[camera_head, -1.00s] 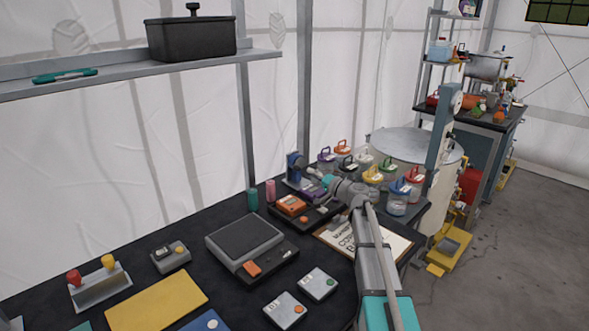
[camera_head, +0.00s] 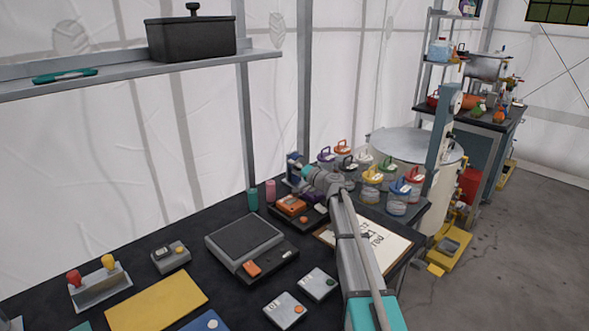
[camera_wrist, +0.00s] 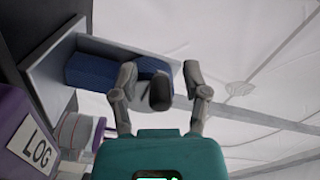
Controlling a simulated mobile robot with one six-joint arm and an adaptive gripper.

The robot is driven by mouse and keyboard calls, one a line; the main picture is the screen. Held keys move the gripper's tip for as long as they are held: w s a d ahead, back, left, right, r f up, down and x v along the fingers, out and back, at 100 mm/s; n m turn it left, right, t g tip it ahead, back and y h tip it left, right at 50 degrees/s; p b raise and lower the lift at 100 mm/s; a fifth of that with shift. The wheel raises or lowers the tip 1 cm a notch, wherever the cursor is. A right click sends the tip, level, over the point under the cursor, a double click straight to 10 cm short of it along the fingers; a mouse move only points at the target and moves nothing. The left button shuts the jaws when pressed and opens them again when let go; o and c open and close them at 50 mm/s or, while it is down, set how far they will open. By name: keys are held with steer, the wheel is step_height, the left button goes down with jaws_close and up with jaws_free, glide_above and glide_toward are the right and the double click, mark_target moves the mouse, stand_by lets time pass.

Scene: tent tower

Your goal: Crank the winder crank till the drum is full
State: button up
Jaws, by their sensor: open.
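The winder (camera_head: 291,160) is a small blue unit on a grey frame at the back of the black table, partly hidden by my arm. In the wrist view it is a blue block (camera_wrist: 90,70) with a grey plate behind it. A dark grey knob (camera_wrist: 159,95), apparently the crank handle, stands out from it on a light grey part. My gripper (camera_wrist: 160,78) is open, with one finger on each side of the knob and gaps showing. In the head view my gripper (camera_head: 298,166) is at the winder. I cannot make out how full the drum is.
A purple LOG binder (camera_wrist: 30,140) is close at the left in the wrist view, near a pale, red-banded round thing (camera_wrist: 78,132). Several lidded jars (camera_head: 371,185) stand right of my arm. An orange device (camera_head: 291,205) and a clipboard (camera_head: 385,240) lie nearby.

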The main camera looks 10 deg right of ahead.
jaws_close()
steer(key=shift+r+m, duration=0.15)
steer(key=shift+m, duration=0.15)
steer(key=m, duration=0.1)
steer(key=r+m+p, duration=0.1)
steer(key=m, duration=0.2)
steer(key=shift+w+d+r+m+p, duration=0.2)
steer(key=shift+d+r+m+p, duration=0.05)
steer(key=shift+r+m+p, duration=0.1)
steer(key=shift+w+d+r+m+p, duration=0.1)
steer(key=shift+d+r+m+p, duration=0.05)
steer(key=shift+m, duration=0.6)
steer(key=shift+w+d+r+m+p, duration=0.1)
steer(key=shift+d+r+m+p, duration=0.1)
steer(key=shift+m, duration=0.55)
steer(key=shift+w+d+r+m+p, duration=0.1)
steer(key=shift+r+m, duration=0.05)
steer(key=shift+m, duration=0.6)
